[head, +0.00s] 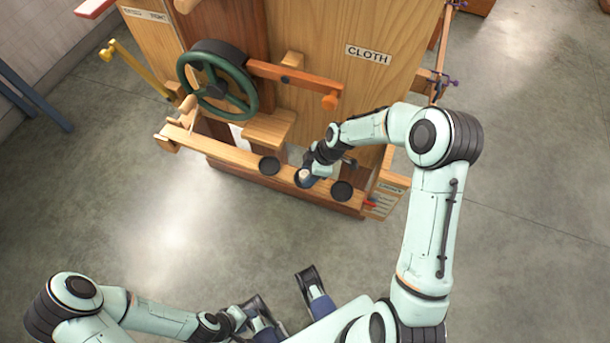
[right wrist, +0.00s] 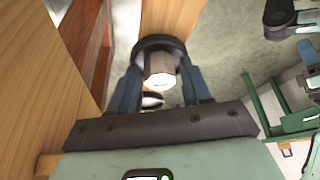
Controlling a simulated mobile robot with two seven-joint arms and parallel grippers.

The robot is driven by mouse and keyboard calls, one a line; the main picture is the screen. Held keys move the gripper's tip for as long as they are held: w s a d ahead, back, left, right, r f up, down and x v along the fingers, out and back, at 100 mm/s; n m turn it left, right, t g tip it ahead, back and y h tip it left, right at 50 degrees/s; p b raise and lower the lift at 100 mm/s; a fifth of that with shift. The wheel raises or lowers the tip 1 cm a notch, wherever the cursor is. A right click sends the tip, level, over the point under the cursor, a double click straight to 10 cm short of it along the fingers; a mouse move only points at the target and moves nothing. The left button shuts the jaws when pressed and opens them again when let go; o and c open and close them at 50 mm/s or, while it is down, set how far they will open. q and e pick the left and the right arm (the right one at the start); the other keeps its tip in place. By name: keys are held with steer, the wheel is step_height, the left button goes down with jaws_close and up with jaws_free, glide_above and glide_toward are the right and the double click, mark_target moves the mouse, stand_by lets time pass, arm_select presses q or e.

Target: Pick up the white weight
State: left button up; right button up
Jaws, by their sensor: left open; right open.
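The white weight (right wrist: 162,70) is a small, pale faceted piece at a black round holder in the right wrist view. In the head view the weight (head: 304,174) shows at the middle black round holder on the wooden ledge. My right gripper (right wrist: 160,90) is open, with one blue finger on each side of the weight. Contact between fingers and weight cannot be told. In the head view the right gripper (head: 307,176) is at the ledge and partly covers the weight. My left gripper (head: 282,291) is open and empty, low in the picture, away from the ledge.
The wooden ledge (head: 232,156) has black round holders to the left (head: 269,166) and right (head: 342,191) of the weight. Behind it stand a green wheel (head: 187,73), an orange-tipped bar (head: 300,79) and a CLOTH panel (head: 345,25). The floor (head: 130,210) in front is clear.

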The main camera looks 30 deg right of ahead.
jaws_close()
steer(key=shift+r, duration=0.1)
